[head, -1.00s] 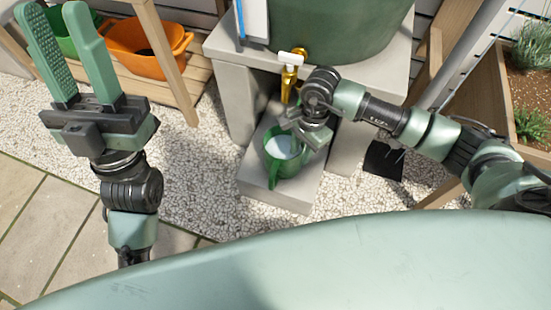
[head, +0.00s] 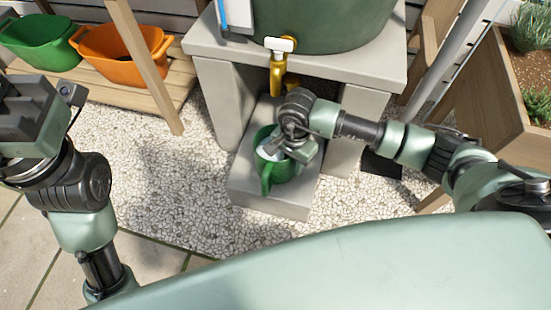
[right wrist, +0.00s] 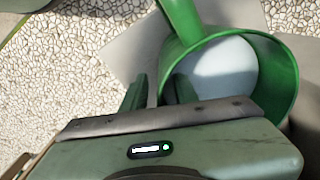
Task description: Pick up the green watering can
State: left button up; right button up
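The green watering can (head: 267,176) stands on a low concrete step below the brass tap, with pale water showing inside. It also shows in the right wrist view (right wrist: 285,88), with a green handle or spout at its upper left. My right gripper (head: 288,150) is down at the can and covers part of its rim. In the right wrist view its two fingers (right wrist: 160,90) are apart, one outside the can's wall and the other overlapping its opening. Contact cannot be made out. My left gripper (head: 32,110) is at the left edge; its fingers are not visible.
The brass tap (head: 278,78) of the big green barrel (head: 325,20) hangs just above my right gripper. Concrete supports flank the step (head: 268,203). A green tub (head: 40,42) and an orange tub (head: 118,52) sit on a wooden shelf at left. Gravel ground is clear.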

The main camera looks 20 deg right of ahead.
grip_shut()
dwell(1.4)
jog(key=shift+w+r, duration=0.15)
